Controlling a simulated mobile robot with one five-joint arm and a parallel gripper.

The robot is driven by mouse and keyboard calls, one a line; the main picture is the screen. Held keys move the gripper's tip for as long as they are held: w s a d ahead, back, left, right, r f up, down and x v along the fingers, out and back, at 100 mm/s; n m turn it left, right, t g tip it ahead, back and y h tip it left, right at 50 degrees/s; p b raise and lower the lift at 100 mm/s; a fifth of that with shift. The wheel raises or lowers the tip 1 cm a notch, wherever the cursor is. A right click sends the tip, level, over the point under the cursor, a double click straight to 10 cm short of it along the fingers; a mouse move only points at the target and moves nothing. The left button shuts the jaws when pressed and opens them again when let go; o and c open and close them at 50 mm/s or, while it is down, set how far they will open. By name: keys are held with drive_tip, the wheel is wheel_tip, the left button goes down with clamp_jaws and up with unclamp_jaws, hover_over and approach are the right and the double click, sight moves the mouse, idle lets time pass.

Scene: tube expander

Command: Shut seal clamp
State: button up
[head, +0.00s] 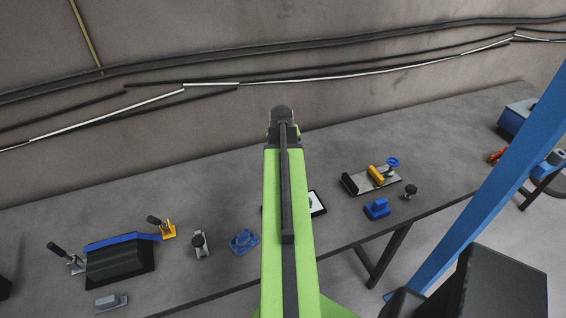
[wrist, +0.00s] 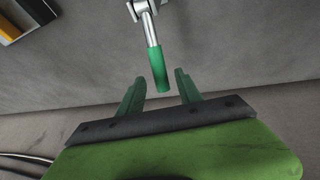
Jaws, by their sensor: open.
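In the wrist view, a lever with a green grip (wrist: 157,66) and a bare metal shaft (wrist: 147,27) hangs down from a metal clamp base (wrist: 141,7) at the top edge. I take this to be the seal clamp. My gripper (wrist: 159,82) is open, with one dark green finger on each side of the grip's lower end. A gap shows on both sides, and I cannot tell how deep the grip sits between the fingers. In the head view, my green arm reaches over the bench and hides this clamp and my gripper.
The grey bench (head: 200,208) stands along a wall carrying cables (head: 330,70). A black block with a blue bar (head: 120,262) stands left, with dark-handled clamps beside it. A plate with an orange roller (head: 376,175) and a blue block (head: 377,208) stand right. A blue post (head: 490,200) rises at right.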

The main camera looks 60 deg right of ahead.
drive_tip(key=b+x, duration=0.1)
drive_tip(key=x, duration=0.1)
drive_tip(key=shift+w+d+f, duration=0.1)
drive_tip(key=shift+f, duration=0.3)
drive_tip(key=shift+r, duration=0.1)
clamp_jaws()
idle(1.0)
